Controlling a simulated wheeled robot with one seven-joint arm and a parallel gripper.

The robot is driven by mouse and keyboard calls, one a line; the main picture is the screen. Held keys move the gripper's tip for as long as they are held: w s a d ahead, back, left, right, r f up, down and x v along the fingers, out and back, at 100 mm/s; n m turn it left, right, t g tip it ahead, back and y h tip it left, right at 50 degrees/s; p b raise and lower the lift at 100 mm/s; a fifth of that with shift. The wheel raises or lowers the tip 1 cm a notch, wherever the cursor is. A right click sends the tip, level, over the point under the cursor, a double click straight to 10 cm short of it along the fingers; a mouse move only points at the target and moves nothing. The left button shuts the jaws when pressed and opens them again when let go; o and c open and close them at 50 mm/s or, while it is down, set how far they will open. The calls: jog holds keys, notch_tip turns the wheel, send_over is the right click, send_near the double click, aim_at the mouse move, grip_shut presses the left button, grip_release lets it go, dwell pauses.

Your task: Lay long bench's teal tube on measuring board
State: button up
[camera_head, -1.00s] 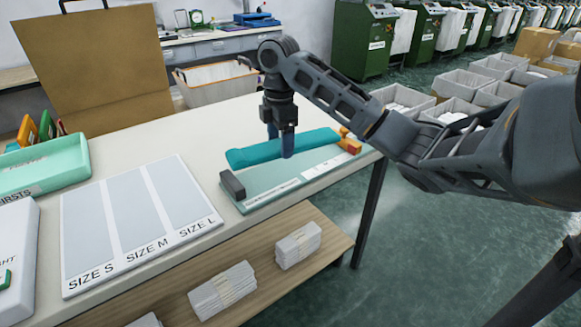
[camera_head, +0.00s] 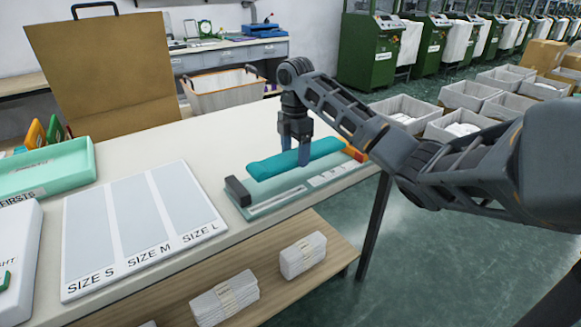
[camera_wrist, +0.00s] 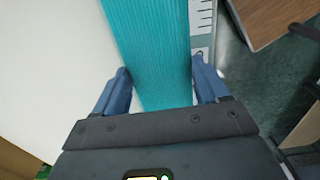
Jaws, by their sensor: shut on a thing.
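The teal tube (camera_head: 290,160) is a long ribbed knitted piece. My gripper (camera_head: 295,157) points down and is shut across it, with one finger on each side in the wrist view (camera_wrist: 162,88). The tube lies roughly lengthwise along the back part of the measuring board (camera_head: 275,197), between its dark end block and orange end piece. I cannot tell whether the tube touches the board or hangs just above it. In the wrist view the board's ruled scale (camera_wrist: 200,25) shows right of the tube, and pale bench top shows at left.
The long bench (camera_head: 150,145) also carries a white size chart (camera_head: 145,230) and a mint tray (camera_head: 45,168) at left. Bundles of folded white pieces (camera_head: 302,255) lie on the wooden shelf below. A tan board (camera_head: 105,80) and pale bin (camera_head: 222,92) stand behind.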

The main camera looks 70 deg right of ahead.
aim_at(290, 175)
jog(key=shift+w+a+f, duration=0.15)
jog(key=shift+w+f, duration=0.15)
jog(key=shift+w, duration=0.25)
jog(key=shift+f, duration=2)
jog(key=shift+f, duration=0.2)
jog(key=o, duration=1)
jog(key=shift+o, duration=0.2)
jog(key=shift+r, duration=0.1)
notch_tip(290, 175, up, 11)
jog(key=shift+f+p, duration=0.1)
jog(key=shift+p, duration=0.25)
jog(key=shift+r, duration=0.75)
